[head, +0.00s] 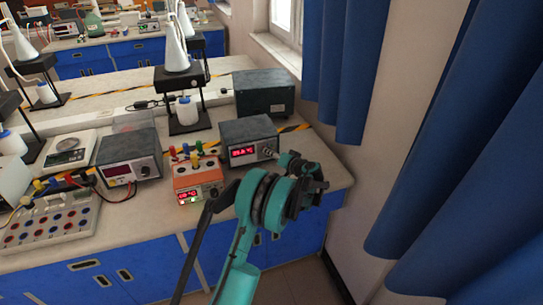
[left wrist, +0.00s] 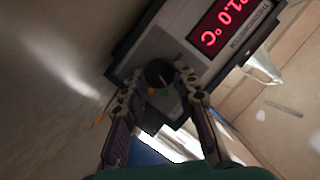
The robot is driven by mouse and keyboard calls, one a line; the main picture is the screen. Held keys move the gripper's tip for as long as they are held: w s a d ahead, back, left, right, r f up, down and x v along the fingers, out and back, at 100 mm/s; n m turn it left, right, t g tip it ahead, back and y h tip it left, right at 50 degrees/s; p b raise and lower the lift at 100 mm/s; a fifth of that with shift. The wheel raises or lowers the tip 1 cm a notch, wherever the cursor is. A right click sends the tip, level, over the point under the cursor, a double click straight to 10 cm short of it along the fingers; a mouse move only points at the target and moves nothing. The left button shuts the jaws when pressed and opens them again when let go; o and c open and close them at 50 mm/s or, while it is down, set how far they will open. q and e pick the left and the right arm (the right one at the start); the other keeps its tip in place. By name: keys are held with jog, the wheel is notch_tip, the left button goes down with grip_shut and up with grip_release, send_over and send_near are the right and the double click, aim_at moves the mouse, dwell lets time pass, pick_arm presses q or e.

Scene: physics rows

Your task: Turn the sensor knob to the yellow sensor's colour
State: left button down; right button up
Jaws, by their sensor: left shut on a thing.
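The dark sensor knob (left wrist: 158,73) is on the front panel of a dark grey box (head: 247,130) with a red lit display (head: 243,152). In the left wrist view a small yellow mark (left wrist: 152,91) and a small green mark (left wrist: 165,92) show beside the knob. The display (left wrist: 218,23) there ends in 1.0 °C; its first digit is cut off. My left gripper (head: 284,158) is at the right side of the box front, its two fingers (left wrist: 159,81) around the knob and shut on it. In the head view my gripper hides the knob. My right gripper is not in view.
An orange box (head: 197,177) with coloured plugs stands to the left. A grey meter box (head: 128,155), a scale (head: 69,150) and a socket board (head: 50,222) are further left. A dark green box (head: 264,92) stands behind. Blue curtains (head: 440,130) hang at the right.

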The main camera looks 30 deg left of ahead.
pick_arm(q)
jog(key=m, duration=0.1)
jog(key=m+y, duration=0.1)
jog(key=m, duration=0.1)
jog(key=m+y+b, duration=0.1)
jog(key=m, duration=0.1)
jog(key=shift+w+d+f+g, duration=0.1)
jog(key=shift+d+f+g, duration=0.05)
jog(key=shift+f+g, duration=0.2)
jog(key=m+y, duration=0.1)
jog(key=m, duration=0.1)
jog(key=m+y, duration=0.1)
jog(key=m, duration=0.2)
jog(key=shift+f+m+y, duration=0.2)
jog(key=shift+m+y, duration=0.1)
jog(key=shift+y, duration=0.1)
jog(key=c, duration=1.2)
grip_release()
jog(key=v, duration=1.2)
jog(key=shift+f, duration=0.15)
